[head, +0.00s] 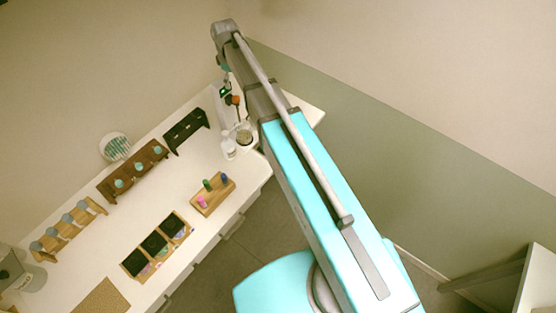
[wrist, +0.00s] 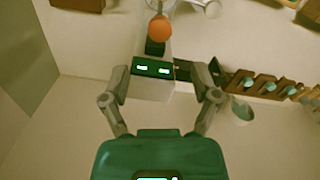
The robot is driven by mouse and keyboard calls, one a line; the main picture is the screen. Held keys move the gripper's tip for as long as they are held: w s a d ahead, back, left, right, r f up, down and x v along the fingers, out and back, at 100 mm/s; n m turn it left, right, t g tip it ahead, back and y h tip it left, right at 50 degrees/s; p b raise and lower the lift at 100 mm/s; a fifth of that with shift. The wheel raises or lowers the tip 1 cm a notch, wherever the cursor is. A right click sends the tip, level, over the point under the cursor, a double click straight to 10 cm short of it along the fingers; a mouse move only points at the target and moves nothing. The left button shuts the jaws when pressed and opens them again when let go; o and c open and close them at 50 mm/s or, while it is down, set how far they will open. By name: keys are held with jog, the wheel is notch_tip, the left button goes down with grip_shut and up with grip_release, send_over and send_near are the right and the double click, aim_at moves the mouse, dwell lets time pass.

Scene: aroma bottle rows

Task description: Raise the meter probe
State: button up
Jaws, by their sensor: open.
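The meter with green lit displays (wrist: 152,68) is near the middle of the wrist view. It also shows small at the back of the bench in the head view (head: 225,92). An orange rounded part (wrist: 159,28), seemingly the probe's top, lies just beyond it; in the head view it stands above a glass beaker (head: 244,133). The probe's lower part is too small to make out. My gripper (wrist: 160,82) is open, its fingers spread on either side of the meter in the picture. Contact cannot be judged. In the head view the gripper is small and partly hidden by my arm.
White bottles (head: 229,149) stand close to the beaker. A dark rack (head: 186,130), a brown bottle rack (head: 134,170) and a wooden block with coloured bottles (head: 212,194) are on the white bench (head: 190,188). Walls rise behind the bench.

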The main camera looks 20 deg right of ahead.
jog(key=s+d+f+m+b, duration=0.4)
jog(key=s+f+m+b, duration=0.1)
jog(key=s+f+b, duration=0.6)
jog(key=s+d+f+m+b, duration=0.5)
jog(key=s+f+b, duration=0.5)
jog(key=s, duration=0.3)
jog(key=shift+s+d+f+b, duration=0.3)
jog(key=shift+f+b, duration=0.1)
jog(key=shift+b, duration=0.15)
